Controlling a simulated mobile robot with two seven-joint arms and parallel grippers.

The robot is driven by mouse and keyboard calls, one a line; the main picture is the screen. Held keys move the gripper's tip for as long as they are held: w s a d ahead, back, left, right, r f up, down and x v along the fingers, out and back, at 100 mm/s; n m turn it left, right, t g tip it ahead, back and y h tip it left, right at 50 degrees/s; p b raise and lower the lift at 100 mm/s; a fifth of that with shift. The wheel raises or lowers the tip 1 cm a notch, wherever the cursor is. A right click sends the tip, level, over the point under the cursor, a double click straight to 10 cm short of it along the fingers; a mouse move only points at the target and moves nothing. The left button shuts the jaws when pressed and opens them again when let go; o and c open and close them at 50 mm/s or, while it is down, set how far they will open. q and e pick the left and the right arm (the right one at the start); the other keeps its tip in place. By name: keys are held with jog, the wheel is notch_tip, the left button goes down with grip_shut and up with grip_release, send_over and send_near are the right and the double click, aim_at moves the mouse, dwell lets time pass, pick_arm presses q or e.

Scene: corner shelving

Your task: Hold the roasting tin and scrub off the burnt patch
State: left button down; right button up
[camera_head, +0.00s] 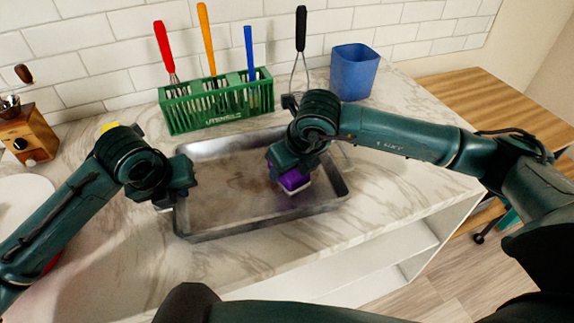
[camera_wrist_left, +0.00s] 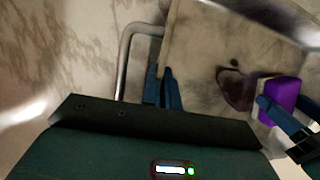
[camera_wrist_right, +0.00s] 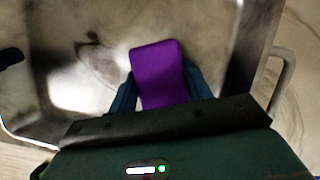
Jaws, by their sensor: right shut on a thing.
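The roasting tin (camera_head: 235,232) is a grey metal tray lying flat on the marble counter. A dark brown burnt patch (camera_wrist_left: 236,92) marks its floor; it also shows in the right wrist view (camera_wrist_right: 98,62). My left gripper (camera_head: 170,203) is at the tin's left end, its fingers (camera_wrist_left: 162,84) close together on the rim beside the wire handle (camera_wrist_left: 124,62). My right gripper (camera_head: 283,178) is shut on a purple sponge (camera_wrist_right: 158,72) with a pale underside, low over the tin floor right beside the patch. Whether the sponge touches the floor is unclear.
A green utensil rack (camera_head: 215,105) with several coloured-handled tools stands behind the tin. A blue cup (camera_head: 354,72) is at its right. A wooden grinder (camera_head: 30,135) and a white plate (camera_head: 20,200) are at the left. The counter in front of the tin is clear.

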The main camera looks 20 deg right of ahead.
jog(key=shift+f, duration=0.1)
jog(key=shift+a, duration=3.5)
jog(key=a, duration=0.5)
jog(key=shift+w+a, duration=0.2)
jog(key=shift+a, duration=0.05)
jog(key=shift+d, duration=0.4)
jog(key=shift+w+a, duration=0.25)
jog(key=shift+a, duration=0.2)
